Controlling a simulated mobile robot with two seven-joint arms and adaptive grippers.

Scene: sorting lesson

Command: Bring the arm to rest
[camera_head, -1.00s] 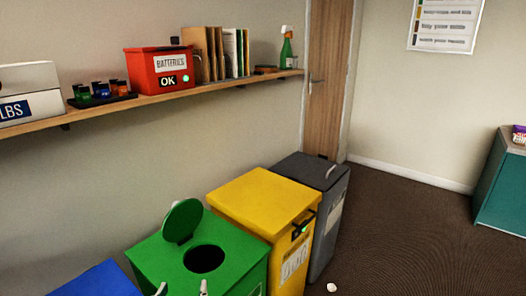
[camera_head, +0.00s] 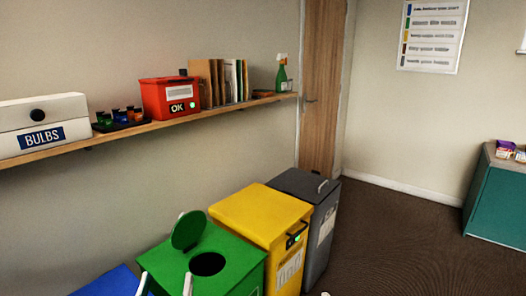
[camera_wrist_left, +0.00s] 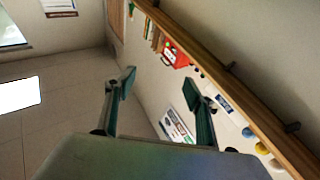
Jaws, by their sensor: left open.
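My left gripper (camera_head: 165,284) shows only as two pale fingertips at the bottom edge of the head view, in front of the green bin (camera_head: 228,254). In the left wrist view its two dark fingers (camera_wrist_left: 158,90) stand wide apart with nothing between them. The rest of the left arm is out of the head view.
Blue (camera_head: 108,283), green, yellow (camera_head: 258,212) and grey (camera_head: 300,184) bins line the wall; the green lid is up. Above, a wooden shelf (camera_head: 70,148) holds a bulbs box (camera_head: 42,112) and a red battery box (camera_head: 155,95). Floor at right is clear before a teal cabinet (camera_head: 505,205).

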